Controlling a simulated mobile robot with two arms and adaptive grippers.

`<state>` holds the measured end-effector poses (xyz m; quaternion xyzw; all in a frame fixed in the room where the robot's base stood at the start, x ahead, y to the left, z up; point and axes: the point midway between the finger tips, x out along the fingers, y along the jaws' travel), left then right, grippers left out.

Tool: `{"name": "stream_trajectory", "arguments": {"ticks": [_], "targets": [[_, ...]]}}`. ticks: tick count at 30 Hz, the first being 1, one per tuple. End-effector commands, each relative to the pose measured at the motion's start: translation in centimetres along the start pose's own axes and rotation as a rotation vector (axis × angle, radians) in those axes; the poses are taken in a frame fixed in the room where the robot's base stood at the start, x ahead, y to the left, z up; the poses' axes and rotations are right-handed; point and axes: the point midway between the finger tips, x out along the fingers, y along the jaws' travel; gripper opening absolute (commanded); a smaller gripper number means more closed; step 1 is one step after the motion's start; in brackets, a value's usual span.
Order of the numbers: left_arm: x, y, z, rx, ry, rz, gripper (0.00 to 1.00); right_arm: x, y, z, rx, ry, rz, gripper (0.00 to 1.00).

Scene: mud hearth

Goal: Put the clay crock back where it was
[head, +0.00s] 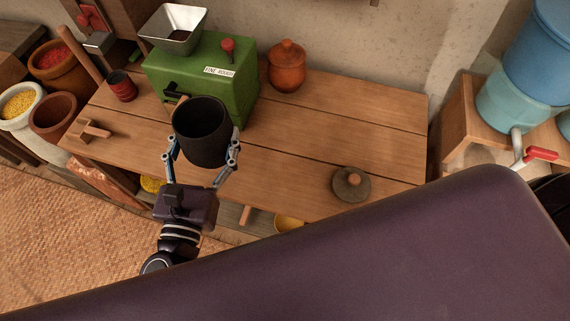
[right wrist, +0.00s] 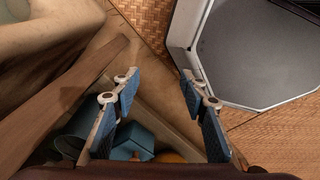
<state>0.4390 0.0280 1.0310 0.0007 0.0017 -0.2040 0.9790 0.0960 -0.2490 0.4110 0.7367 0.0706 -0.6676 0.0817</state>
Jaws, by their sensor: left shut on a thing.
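The clay crock (head: 205,148), dark, round and open at the top, is held upright by my left gripper (head: 203,150), whose fingers are shut on its two sides. It is in front of the green mill, over the front part of the wooden table (head: 300,135); I cannot tell how far above the boards it is. A dark round lid (head: 350,185) with a knob lies on the table to the right. My right gripper shows only in the right wrist view (right wrist: 160,85), open and empty, away from the crock.
The green mill (head: 215,75) with a metal hopper stands behind the crock. An orange lidded pot (head: 287,68) stands at the table's back, a red cup (head: 122,86) and a wooden tool (head: 92,130) at left. The table's middle and right are mostly clear.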

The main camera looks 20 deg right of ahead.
Motion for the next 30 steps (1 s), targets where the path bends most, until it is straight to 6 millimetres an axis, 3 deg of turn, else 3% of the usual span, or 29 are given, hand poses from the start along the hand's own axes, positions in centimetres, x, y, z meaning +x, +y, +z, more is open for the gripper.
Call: {"name": "stream_trajectory", "arguments": {"ticks": [3, 8, 15, 20, 23, 30], "targets": [[2.5, -3.3, 0.3, 0.01, -0.01, -0.12, 0.32, 0.3, -1.4, 0.2, 0.0, -0.003, -0.016, 0.4], [5.0, -7.5, 0.2, 0.01, -0.008, -0.276, 0.32, 0.7, -3.0, 0.4, 0.0, -0.005, -0.033, 0.4], [7.6, -12.4, -0.4, 0.007, -0.004, -0.48, 0.32, 1.2, -1.9, 0.7, -0.001, -0.009, -0.021, 0.4], [8.5, -13.8, -1.2, 0.003, 0.0, -0.561, 0.32, 1.5, -0.7, 0.9, 0.002, -0.011, -0.008, 0.4], [8.6, -14.1, -2.7, -0.003, 0.002, -0.574, 0.32, 2.1, -0.6, 0.9, 0.002, -0.01, -0.005, 0.4], [8.6, -14.1, -9.0, -0.006, 0.004, -0.571, 0.32, 4.6, -0.8, 1.0, 0.003, -0.008, -0.008, 0.4]]}}
